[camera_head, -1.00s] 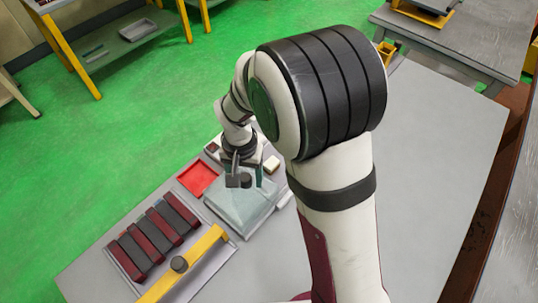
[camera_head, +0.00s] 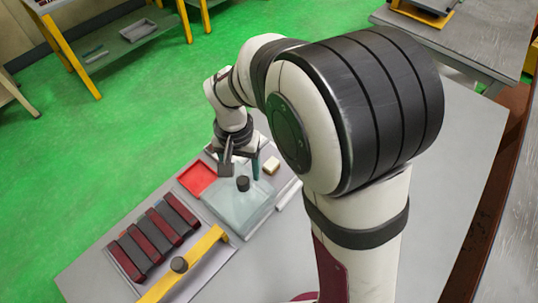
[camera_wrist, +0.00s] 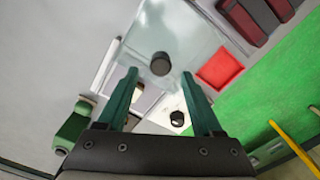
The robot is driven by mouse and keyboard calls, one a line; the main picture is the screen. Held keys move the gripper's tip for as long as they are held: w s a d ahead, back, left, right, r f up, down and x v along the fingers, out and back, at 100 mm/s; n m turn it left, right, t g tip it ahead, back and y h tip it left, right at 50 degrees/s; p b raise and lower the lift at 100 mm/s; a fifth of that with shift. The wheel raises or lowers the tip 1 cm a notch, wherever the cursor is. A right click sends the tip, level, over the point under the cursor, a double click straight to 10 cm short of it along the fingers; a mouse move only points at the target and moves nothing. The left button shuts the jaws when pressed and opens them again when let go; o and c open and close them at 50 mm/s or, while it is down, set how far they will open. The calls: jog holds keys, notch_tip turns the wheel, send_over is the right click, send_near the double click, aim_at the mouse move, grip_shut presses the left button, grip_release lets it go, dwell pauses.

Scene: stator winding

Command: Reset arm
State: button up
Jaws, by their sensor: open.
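My gripper (camera_head: 241,164) is open and empty. It hangs above the back end of a clear, glass-like cover (camera_head: 236,212) with a dark round knob (camera_head: 243,184) on top. In the wrist view my gripper (camera_wrist: 161,88) shows two green fingers spread apart. The knob (camera_wrist: 161,63) lies just beyond the fingertips, apart from them. My arm leans over the right half of the head view and hides part of the table behind it.
A red tray (camera_head: 196,180) lies left of the cover. Several dark red and grey bars (camera_head: 150,240) sit in a rack at front left, beside a yellow bar (camera_head: 190,262) with a knob. A small cream block (camera_head: 272,165) is right of my gripper. The right of the grey table (camera_head: 450,190) is clear.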

jog(key=shift+r, duration=0.45)
jog(key=s+d+r+m+y, duration=0.1)
jog(key=s+d+r, duration=0.2)
jog(key=s, duration=0.7)
jog(key=s+d+r+m, duration=0.1)
jog(key=s+d+r, duration=0.3)
jog(key=s+d, duration=0.3)
jog(key=s, duration=0.2)
jog(key=shift+s+r+m+y, duration=0.2)
jog(key=shift+s+m+y, duration=0.1)
jog(key=shift+s+y, duration=0.1)
jog(key=shift+w, duration=0.1)
